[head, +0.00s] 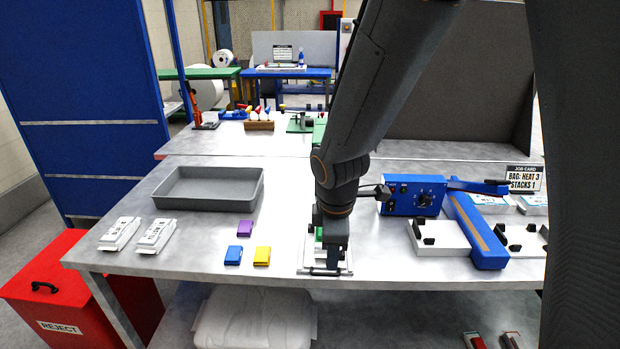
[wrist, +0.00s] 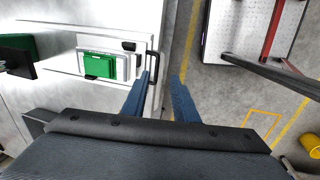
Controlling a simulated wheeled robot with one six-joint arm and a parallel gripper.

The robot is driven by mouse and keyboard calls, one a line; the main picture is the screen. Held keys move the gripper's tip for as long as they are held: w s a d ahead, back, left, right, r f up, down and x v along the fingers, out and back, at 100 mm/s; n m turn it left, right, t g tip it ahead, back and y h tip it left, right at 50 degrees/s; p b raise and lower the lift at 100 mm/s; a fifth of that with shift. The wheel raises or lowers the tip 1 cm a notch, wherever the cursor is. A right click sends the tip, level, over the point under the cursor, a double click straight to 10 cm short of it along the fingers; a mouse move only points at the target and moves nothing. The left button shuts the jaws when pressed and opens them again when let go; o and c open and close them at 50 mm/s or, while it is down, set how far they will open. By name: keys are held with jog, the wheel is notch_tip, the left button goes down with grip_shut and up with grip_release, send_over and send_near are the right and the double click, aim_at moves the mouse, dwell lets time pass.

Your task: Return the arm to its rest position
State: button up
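My gripper (wrist: 160,75) shows two blue fingers spread apart in the wrist view, with nothing between them that I can see held. It is at the front edge of the table, beside a dark bar handle (wrist: 154,66) on a pale plate (wrist: 65,62). A green block (wrist: 100,66) lies on white pieces on that plate. In the head view my arm comes down over the plate, and the handle (head: 325,272) shows at its front. My arm hides much of the plate and green block there; whether the fingers touch the handle is unclear.
A grey tray (head: 208,204) stands left on the table (head: 190,244), with purple, blue and yellow blocks in front. A blue sealer (head: 412,194) and white fixtures (head: 440,246) stand right. A red reject bin (head: 75,290) is at lower left. Floor beyond the table edge is partly open.

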jog(key=s+d+m+b, duration=0.3)
jog(key=s+d+m, duration=0.5)
jog(key=m, duration=0.8)
jog(key=d, duration=0.2)
jog(key=shift+s+d+g, duration=0.25)
jog(key=shift+d+g, duration=0.15)
